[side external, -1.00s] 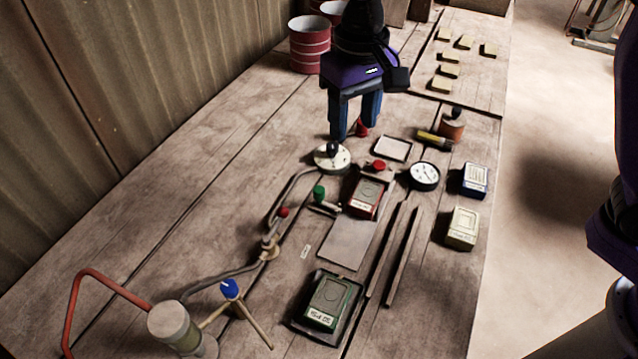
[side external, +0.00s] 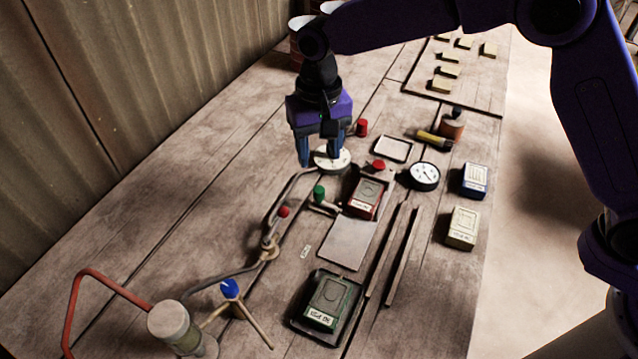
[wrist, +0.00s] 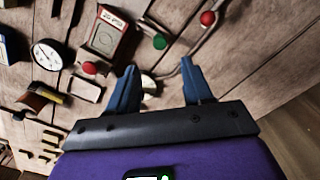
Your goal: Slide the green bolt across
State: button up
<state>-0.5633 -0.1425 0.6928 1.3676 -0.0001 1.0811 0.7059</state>
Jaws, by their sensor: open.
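The green bolt's round green knob (side external: 319,192) stands beside the red press block, with a short pale metal rod at its base. The knob also shows in the wrist view (wrist: 159,41), ahead of my fingers. My gripper (side external: 321,160) is open and empty, pointing down behind the bolt and over a pale round disc (side external: 340,163). In the wrist view my gripper (wrist: 158,68) has its fingers spread apart, and the knob lies beyond the gap between them. My gripper is apart from the knob. My fingers partly hide the disc.
A red block (side external: 367,196) sits right of the bolt, with a red knob (side external: 378,166) behind it. A bent pipe (side external: 279,212) with a small red knob runs at left. A dial gauge (side external: 424,176) stands right. A bare plate (side external: 345,243) lies in front.

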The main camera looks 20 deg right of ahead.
aim_at(319, 189)
notch_tip(319, 189, down, 10)
jog(key=shift+r, duration=0.1)
dwell(0.4)
